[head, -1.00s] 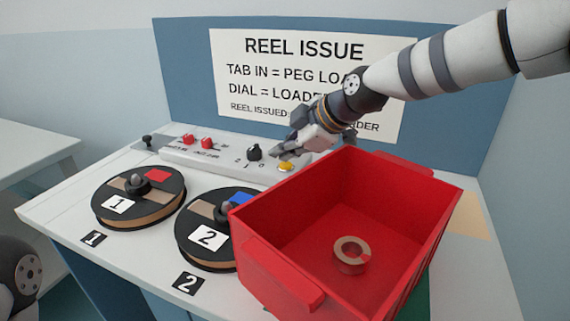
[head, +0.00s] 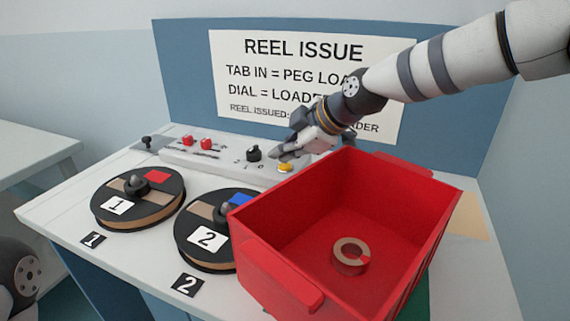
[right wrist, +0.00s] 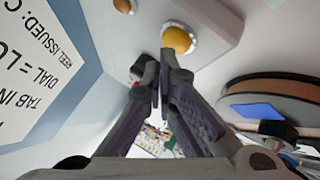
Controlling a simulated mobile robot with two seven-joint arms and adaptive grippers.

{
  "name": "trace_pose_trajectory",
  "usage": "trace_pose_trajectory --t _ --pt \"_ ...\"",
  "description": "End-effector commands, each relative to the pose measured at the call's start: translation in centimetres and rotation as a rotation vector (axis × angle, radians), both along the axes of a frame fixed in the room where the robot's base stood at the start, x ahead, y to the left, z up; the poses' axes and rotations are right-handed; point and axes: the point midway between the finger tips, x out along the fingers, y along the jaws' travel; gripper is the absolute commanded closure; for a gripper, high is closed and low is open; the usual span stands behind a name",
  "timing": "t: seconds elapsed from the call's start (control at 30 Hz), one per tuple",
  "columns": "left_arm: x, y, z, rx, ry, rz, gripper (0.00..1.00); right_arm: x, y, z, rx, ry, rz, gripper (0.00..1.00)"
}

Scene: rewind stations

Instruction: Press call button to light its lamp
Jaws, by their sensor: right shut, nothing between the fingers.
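A yellow-orange round button (head: 285,168) sits at the right end of the pale control panel (head: 215,160). My right gripper (head: 276,156) is shut and empty, its tips low over the panel between the black dial (head: 254,153) and the button. In the right wrist view the closed fingertips (right wrist: 163,64) show just below the yellow dome (right wrist: 178,39) in its white ring, and appear apart from it. A second amber dome (right wrist: 123,5) is cut off at the top edge; I cannot tell which is the lamp, and neither clearly glows. My left gripper is out of view.
A deep red bin (head: 262,258) holding a small copper-coloured ring (head: 350,256) stands close right of the panel. Reel 1 (head: 137,198) and reel 2 (head: 207,233) lie in front of the panel. A sign board (head: 180,70) rises behind. Two red switches (head: 197,143) are on the panel's left.

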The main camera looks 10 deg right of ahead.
Motion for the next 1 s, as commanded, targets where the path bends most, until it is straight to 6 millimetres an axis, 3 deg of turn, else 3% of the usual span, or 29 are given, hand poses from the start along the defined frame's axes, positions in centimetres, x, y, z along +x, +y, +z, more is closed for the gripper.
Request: trace_pose_trajectory --t 0.83,1.0 --pt "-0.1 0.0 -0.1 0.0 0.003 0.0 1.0 -0.1 0.0 -1.1 0.0 0.003 0.0 1.0" --pt "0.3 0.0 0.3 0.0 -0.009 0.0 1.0 -0.2 -0.1 -0.4 -0.001 0.002 0.001 1.0"
